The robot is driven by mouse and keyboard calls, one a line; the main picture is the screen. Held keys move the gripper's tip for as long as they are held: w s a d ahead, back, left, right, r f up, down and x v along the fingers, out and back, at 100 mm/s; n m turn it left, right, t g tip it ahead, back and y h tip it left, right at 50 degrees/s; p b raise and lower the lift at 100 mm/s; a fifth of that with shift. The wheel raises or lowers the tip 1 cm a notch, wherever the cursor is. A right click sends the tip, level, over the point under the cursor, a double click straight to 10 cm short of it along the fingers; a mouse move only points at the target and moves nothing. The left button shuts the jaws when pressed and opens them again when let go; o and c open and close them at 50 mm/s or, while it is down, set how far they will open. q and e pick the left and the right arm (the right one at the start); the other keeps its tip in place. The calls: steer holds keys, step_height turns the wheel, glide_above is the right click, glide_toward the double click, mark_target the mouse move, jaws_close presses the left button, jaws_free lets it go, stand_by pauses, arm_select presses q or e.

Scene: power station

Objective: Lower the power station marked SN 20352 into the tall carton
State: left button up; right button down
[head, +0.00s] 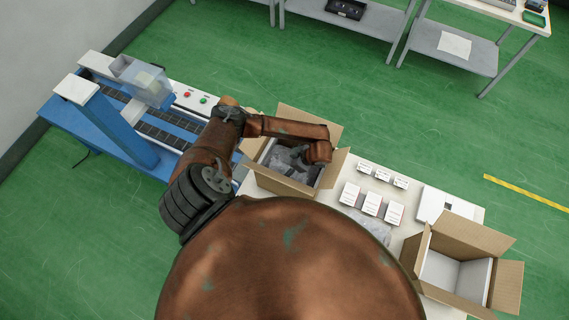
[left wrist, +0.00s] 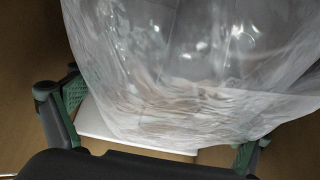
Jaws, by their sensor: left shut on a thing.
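A thing in a clear plastic bag (left wrist: 185,70) fills the middle of the left wrist view; no SN mark is readable. My left gripper (left wrist: 158,125) is shut on it, with one green-padded finger on either side. Brown cardboard walls (left wrist: 22,60) surround them, and a white slab (left wrist: 130,134) shows below the bag. In the head view my left gripper (head: 298,158) is inside the open left carton (head: 281,182), with grey bagged material around it. The carton's floor is mostly hidden. My right gripper is not in view.
A second open carton (head: 415,262) with white lining stands at the table's right end. Small white boxes (head: 372,203), a flat white piece (head: 440,200) and a clear plastic bag (head: 375,228) lie between the cartons. A blue-framed conveyor (head: 135,150) is at left; shelves stand behind.

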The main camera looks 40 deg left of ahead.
arm_select(q)
steer(key=shift+w+d+r+b, duration=0.1)
steer(key=shift+w+d+b, duration=0.25)
steer(key=shift+w, duration=0.3)
steer(key=o, duration=1.8)
steer(key=shift+c, duration=0.2)
steer(key=shift+s, duration=0.1)
steer(key=shift+s, duration=0.1)
step_height(320, 180, up, 12)
steer(key=p, duration=0.8)
steer(key=shift+a, duration=0.1)
step_height(320, 180, up, 10)
steer(key=p, duration=0.7)
